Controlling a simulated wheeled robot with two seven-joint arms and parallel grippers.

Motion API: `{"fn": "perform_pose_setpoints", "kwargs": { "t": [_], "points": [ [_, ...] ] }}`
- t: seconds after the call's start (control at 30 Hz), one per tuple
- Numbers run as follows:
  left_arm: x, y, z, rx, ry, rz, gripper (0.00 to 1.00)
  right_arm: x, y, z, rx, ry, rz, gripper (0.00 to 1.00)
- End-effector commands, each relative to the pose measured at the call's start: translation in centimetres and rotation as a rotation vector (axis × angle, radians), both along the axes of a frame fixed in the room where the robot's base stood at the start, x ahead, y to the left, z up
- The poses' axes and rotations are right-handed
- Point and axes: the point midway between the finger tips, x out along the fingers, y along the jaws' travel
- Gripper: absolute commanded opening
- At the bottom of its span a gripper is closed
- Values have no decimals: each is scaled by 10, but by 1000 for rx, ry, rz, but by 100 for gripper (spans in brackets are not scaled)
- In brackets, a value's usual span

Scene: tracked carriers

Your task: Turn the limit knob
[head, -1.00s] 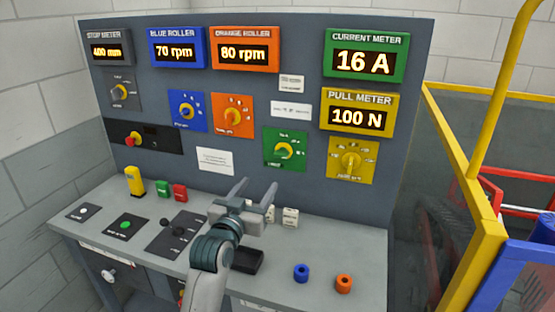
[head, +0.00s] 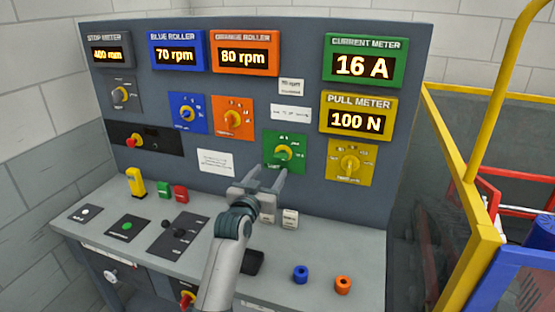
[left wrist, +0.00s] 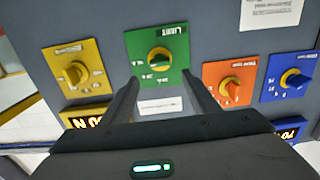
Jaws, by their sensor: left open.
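The limit knob (head: 284,152) is a yellow knob on a green plate (head: 272,142) on the upright grey panel. In the left wrist view the plate (left wrist: 178,72) appears upside down with the word LIMIT, and the knob (left wrist: 159,59) lies beyond the gap between my fingertips. My left gripper (head: 268,171) is open and empty, just below and in front of the green plate. Its two fingers (left wrist: 160,82) point at the panel on either side of the knob's line, apart from the knob. My right gripper is not in view.
A yellow knob plate (head: 338,170) is to the right, orange (head: 243,103) and blue (head: 178,101) ones to the left. The current meter (head: 365,60) reads 16 A. A yellow frame (head: 452,170) stands at right.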

Motion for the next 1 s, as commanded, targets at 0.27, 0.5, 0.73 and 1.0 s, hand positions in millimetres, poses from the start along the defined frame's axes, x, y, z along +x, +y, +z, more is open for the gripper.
{"fn": "perform_pose_setpoints", "kwargs": {
  "t": [0.27, 0.5, 0.73, 1.0],
  "points": [
    [34, -12, 2, -1, 1, -1, 55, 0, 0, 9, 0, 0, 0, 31],
    [60, -20, 1, 0, 1, -1, 55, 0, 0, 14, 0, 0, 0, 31],
    [74, -24, 1, 0, 0, 0, 55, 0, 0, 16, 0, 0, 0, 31],
    [78, -25, 0, 0, 0, 0, 55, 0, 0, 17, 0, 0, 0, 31]
  ]
}}
